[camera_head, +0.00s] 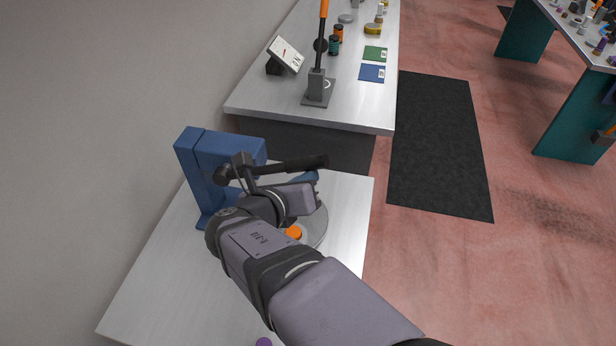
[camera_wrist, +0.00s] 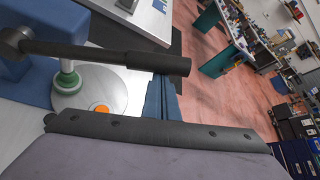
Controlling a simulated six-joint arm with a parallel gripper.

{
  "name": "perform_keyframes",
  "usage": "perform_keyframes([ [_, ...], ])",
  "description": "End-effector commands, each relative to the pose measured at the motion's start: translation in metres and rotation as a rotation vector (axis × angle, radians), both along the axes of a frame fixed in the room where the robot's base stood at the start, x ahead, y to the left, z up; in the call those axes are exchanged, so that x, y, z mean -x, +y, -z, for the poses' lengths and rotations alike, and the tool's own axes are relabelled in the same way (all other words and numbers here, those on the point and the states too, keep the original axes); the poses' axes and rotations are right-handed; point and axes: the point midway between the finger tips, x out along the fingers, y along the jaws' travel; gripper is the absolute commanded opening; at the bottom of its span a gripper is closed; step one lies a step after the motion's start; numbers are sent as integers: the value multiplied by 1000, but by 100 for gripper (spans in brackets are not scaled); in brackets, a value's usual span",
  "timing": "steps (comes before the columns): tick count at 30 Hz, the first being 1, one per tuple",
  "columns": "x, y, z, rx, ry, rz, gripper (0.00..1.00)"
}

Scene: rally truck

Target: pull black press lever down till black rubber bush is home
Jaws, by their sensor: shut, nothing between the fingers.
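The black press lever (camera_head: 290,165) sticks out to the right from the blue press (camera_head: 228,150) in the head view. In the wrist view the lever (camera_wrist: 110,54) crosses the upper left, its thick grip end near the middle. My gripper (camera_head: 312,176) is shut and empty, close to the lever's grip end. In the wrist view its blue fingers (camera_wrist: 162,98) reach up to the grip; I cannot tell whether they touch it. A green ringed part (camera_wrist: 67,82) sits under the press on a round grey plate (camera_wrist: 88,112). I cannot make out the black rubber bush.
An orange disc (camera_head: 293,232) lies on the round plate, partly behind my wrist. The floor at right has a dark mat (camera_head: 437,140).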

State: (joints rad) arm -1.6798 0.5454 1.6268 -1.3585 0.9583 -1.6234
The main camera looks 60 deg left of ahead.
Motion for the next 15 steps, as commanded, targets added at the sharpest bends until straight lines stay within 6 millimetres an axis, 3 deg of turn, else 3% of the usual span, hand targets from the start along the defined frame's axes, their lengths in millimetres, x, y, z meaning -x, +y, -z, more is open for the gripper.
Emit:
perform_keyframes([
  [15,28,29,-77,-8,-3,-5,0],
])
